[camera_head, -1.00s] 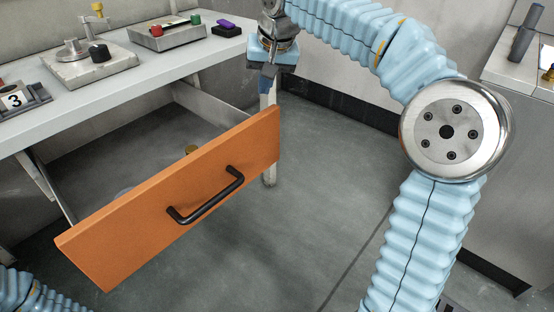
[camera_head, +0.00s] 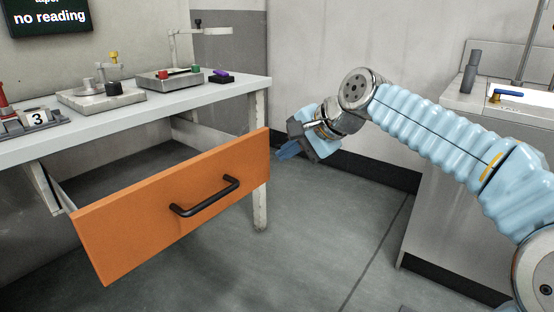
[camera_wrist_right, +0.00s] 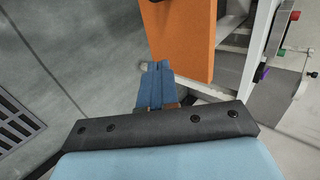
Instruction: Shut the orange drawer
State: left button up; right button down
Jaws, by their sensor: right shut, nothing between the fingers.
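The orange drawer (camera_head: 150,222) stands pulled out from under the grey workbench, with a black bar handle (camera_head: 205,197) on its front. Its inside is partly visible behind the front panel. My right gripper (camera_head: 283,152) is just to the right of the drawer front's right end, shut and empty, apart from the panel as far as I can tell. In the right wrist view, the shut blue fingers (camera_wrist_right: 155,88) point toward the orange drawer front (camera_wrist_right: 182,40), close to its edge. My left gripper is not in view.
The workbench (camera_head: 150,112) carries metal fixtures, a block marked 3 (camera_head: 38,118) and a purple item (camera_head: 220,73). A bench leg (camera_head: 260,170) stands behind the drawer's right end. A grey cabinet (camera_head: 450,190) stands at right. The floor before the drawer is clear.

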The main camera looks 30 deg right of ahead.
aim_at(245, 166)
jog(key=x, duration=0.3)
jog(key=w+r+b+x, duration=0.1)
jog(key=x, duration=0.6)
jog(key=shift+w+a+r+b, duration=0.2)
jog(key=shift+a+b, duration=0.05)
jog(key=shift+b, duration=0.05)
jog(key=shift+w+a, duration=0.2)
jog(key=shift+w, duration=0.25)
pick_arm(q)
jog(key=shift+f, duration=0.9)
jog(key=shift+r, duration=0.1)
pick_arm(e)
jog(key=shift+r, duration=0.1)
